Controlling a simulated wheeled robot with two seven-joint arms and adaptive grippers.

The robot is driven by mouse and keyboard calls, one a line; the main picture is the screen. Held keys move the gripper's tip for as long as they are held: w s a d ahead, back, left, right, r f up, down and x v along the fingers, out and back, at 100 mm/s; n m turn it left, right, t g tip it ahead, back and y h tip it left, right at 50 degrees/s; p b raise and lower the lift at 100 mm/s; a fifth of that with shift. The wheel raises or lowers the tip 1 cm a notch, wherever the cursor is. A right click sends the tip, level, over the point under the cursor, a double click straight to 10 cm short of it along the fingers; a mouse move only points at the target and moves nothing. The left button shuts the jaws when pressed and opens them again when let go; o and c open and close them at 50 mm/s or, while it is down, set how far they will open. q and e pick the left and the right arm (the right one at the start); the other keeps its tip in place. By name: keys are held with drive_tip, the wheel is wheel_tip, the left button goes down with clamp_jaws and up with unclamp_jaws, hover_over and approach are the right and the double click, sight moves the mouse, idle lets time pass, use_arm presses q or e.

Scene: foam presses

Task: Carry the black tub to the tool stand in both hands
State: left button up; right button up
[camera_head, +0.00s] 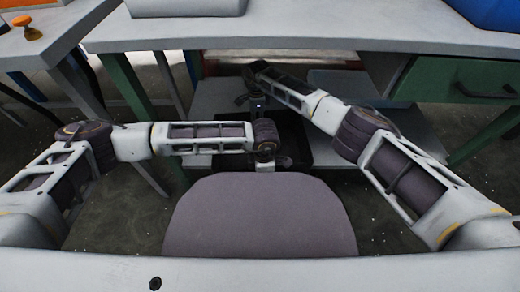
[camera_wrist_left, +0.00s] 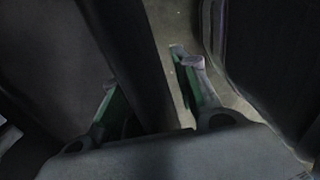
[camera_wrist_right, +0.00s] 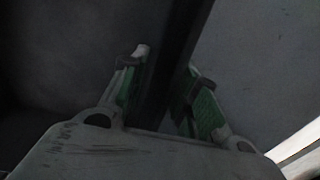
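The black tub (camera_head: 296,146) is a dark shape low at the centre of the head view, largely hidden behind my forearms. My left gripper (camera_wrist_left: 145,75) is hidden in the head view. In the left wrist view its fingers stand either side of a dark wall, seemingly the tub's, with a visible gap of floor beside one finger. My right gripper (camera_wrist_right: 166,62) has its fingers close against both faces of a dark wall in the right wrist view. It shows only as a small dark shape (camera_head: 250,90) in the head view. The tool stand cannot be made out.
A grey worktop (camera_head: 320,32) spans the back above the grippers. A green drawer (camera_head: 460,80) hangs under it at right, and a green leg (camera_head: 122,82) stands at left. A pale lower shelf (camera_head: 215,96) lies behind my arms. Dark floor is free at lower left.

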use_arm(q)
clamp_jaws()
use_arm(e)
clamp_jaws()
